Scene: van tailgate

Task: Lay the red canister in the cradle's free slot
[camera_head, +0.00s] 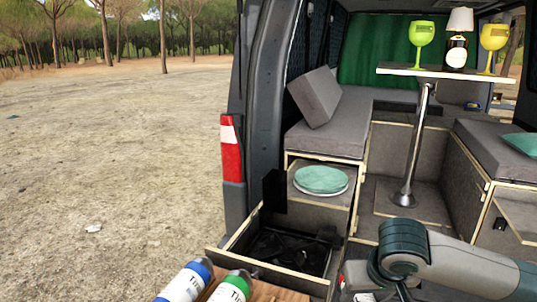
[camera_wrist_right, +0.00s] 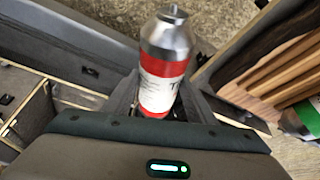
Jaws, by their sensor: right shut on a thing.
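The red canister (camera_wrist_right: 163,60), silver with a red and white label, is held in my right gripper (camera_wrist_right: 165,105) in the right wrist view. The jaws are shut around its label part, and its silver top points away from the gripper. The wooden cradle (camera_wrist_right: 275,75) shows as slats at the right of that view, apart from the canister. In the head view a blue-banded canister (camera_head: 188,281) and a green-banded canister (camera_head: 232,287) lie at the bottom edge, beside a bare wooden part of the cradle (camera_head: 272,292). My left gripper is not in view.
An open drawer with a dark stove (camera_head: 285,250) stands behind the cradle. Green plates (camera_head: 321,180) sit on a shelf beyond it. A table (camera_head: 440,72) with two goblets and a lamp stands inside the van. Open sandy ground lies left.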

